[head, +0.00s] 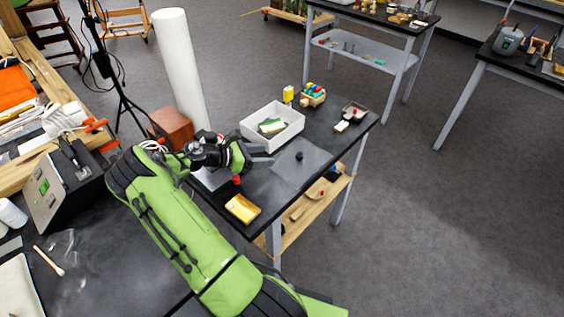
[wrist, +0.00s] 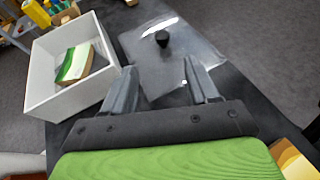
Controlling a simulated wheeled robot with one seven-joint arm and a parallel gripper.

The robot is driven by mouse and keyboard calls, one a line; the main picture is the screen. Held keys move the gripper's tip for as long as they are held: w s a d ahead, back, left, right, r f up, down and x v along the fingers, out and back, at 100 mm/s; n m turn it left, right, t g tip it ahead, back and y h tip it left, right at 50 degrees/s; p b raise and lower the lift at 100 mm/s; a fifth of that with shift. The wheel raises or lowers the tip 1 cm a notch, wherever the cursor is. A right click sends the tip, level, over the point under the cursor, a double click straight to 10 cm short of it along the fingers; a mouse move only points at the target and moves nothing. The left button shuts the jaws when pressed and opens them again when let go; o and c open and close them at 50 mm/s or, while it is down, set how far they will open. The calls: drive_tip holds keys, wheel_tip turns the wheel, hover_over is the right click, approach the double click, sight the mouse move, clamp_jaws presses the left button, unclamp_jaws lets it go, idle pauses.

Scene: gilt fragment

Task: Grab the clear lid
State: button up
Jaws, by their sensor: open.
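The clear lid (head: 299,166) is a flat transparent sheet with a small black knob (head: 299,156), lying on the black table right of the white bin. In the wrist view the clear lid (wrist: 188,68) lies ahead of the fingers, with its black knob (wrist: 162,38) near the top middle. My gripper (wrist: 163,80) is open and empty, its two grey fingers apart, pointing toward the lid. In the head view my gripper (head: 268,153) is left of the knob, close beside the lid. I cannot tell its exact height above it.
A white bin (head: 254,137) holding a green and white block (head: 271,126) stands left of the lid. A yellow sponge-like block (head: 242,208) lies at the table's near edge.

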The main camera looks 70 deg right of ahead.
approach(297, 155)
drive_tip(key=x, duration=0.4)
drive_tip(key=shift+b, duration=0.35)
drive_tip(key=shift+d+f, duration=0.2)
drive_tip(key=x, duration=0.5)
drive_tip(key=shift+s, duration=0.2)
drive_tip(key=shift+c, duration=0.8)
clamp_jaws()
